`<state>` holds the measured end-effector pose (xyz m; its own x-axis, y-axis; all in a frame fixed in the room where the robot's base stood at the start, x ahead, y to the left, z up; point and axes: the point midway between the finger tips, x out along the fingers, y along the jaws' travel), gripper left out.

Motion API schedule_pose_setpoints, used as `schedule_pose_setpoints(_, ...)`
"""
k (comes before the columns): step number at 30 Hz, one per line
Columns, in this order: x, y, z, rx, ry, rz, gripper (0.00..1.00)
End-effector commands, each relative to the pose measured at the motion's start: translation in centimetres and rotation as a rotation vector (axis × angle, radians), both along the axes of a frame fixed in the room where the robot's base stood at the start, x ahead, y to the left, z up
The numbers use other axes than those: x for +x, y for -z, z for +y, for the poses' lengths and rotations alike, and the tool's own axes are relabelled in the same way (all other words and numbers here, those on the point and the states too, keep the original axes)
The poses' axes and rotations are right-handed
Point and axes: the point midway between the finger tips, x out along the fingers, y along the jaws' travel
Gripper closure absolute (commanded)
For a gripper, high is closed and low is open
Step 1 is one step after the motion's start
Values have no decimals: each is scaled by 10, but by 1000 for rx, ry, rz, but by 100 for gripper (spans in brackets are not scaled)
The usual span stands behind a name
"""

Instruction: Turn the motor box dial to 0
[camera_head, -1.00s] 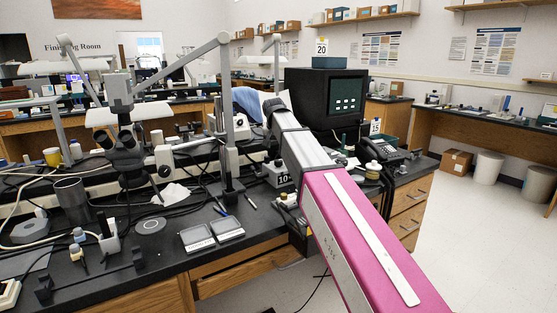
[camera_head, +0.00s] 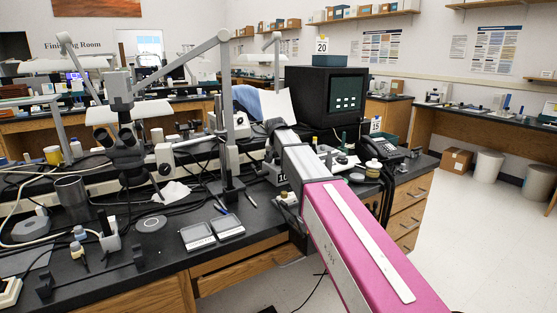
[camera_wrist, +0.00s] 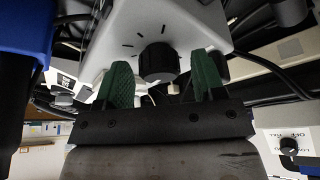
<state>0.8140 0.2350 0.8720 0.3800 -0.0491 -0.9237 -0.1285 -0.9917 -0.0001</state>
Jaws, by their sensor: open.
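In the wrist view a pale box (camera_wrist: 195,22) fills the top, with a round black dial (camera_wrist: 158,62) on its face and short dark tick marks around it. I take it to be the motor box. My gripper (camera_wrist: 160,76) has two green fingers, open, one on each side of the dial. Gaps show between the fingers and the dial, and nothing is held. The tick the dial points to is not readable. In the head view my arm reaches over the bench; its far end is too small and dark to show the fingers.
A second black knob on a white plate (camera_wrist: 290,143) with OFF lettering shows at the lower right of the wrist view. In the head view a microscope (camera_head: 125,135) and cables crowd the bench left of my arm. A black monitor (camera_head: 325,100) stands behind it. Open floor lies right.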

Motion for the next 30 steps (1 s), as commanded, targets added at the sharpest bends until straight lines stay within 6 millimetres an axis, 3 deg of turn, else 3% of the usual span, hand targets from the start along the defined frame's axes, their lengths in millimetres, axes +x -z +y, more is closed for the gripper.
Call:
schedule_pose_setpoints(1, 0, 0, 0, 0, 0, 0, 47)
schedule_pose_setpoints(5, 0, 0, 0, 0, 0, 0, 87)
schedule_pose_setpoints(17, -1, 0, 0, 1, -49, 1, 86)
schedule_pose_setpoints(30, 0, 0, -2, 1, -383, 0, 86)
